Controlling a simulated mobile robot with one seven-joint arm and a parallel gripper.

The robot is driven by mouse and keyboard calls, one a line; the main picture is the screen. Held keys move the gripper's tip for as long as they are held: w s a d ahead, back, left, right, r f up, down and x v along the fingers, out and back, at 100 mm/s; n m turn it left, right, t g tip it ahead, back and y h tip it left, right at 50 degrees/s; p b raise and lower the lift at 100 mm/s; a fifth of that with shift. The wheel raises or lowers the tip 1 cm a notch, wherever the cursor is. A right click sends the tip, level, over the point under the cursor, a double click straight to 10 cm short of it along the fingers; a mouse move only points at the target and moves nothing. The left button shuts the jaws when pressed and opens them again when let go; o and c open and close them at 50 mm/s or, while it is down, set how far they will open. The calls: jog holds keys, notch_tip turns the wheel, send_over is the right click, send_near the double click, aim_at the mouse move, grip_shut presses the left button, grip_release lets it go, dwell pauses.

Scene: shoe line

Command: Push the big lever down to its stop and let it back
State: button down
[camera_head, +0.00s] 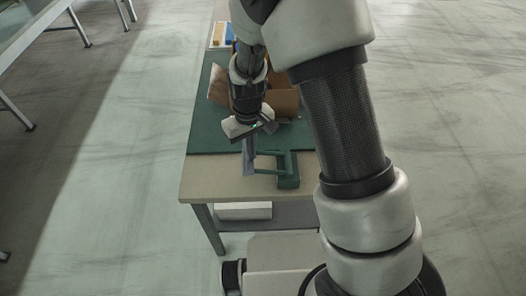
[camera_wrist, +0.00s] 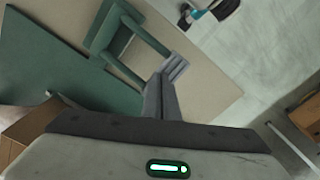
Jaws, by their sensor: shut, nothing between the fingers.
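The big lever is a green device (camera_head: 288,171) near the front edge of the bench, with its bars reaching left to the fingers. In the wrist view the lever (camera_wrist: 108,30) is at the top, its two bars running down and right toward the fingertips. My gripper (camera_head: 248,168) points down at the left end of the bars. The wrist view shows my gripper (camera_wrist: 163,92) with its grey fingers together and nothing held between them. The fingertips overlap the bar ends, and I cannot tell whether they touch.
A green mat (camera_head: 205,134) covers much of the wooden bench (camera_head: 200,182). Behind my gripper, a brown open box (camera_head: 284,102) stands on the mat, partly hidden by my arm. Blue and yellow items (camera_head: 218,33) lie at the far end. A white box (camera_head: 243,211) rests on the lower shelf.

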notch_tip(320, 180, up, 9)
jog(key=p, duration=0.5)
jog(key=shift+p, duration=0.35)
jog(key=d+r+m+t+p, duration=0.15)
jog(key=d+r, duration=0.25)
jog(key=r, duration=0.8)
jog(key=s+d+r+m+t+p, duration=0.1)
jog(key=s+d+r+m+t, duration=0.1)
jog(key=s+d+r, duration=0.3)
jog(key=s+d+r+m+t+p, duration=0.2)
jog(key=s+d+r, duration=0.4)
jog(key=s+r, duration=0.6)
notch_tip(320, 180, up, 3)
jog(key=shift+f, duration=0.1)
jog(key=shift+w+d+m, duration=0.1)
jog(key=shift+m, duration=0.15)
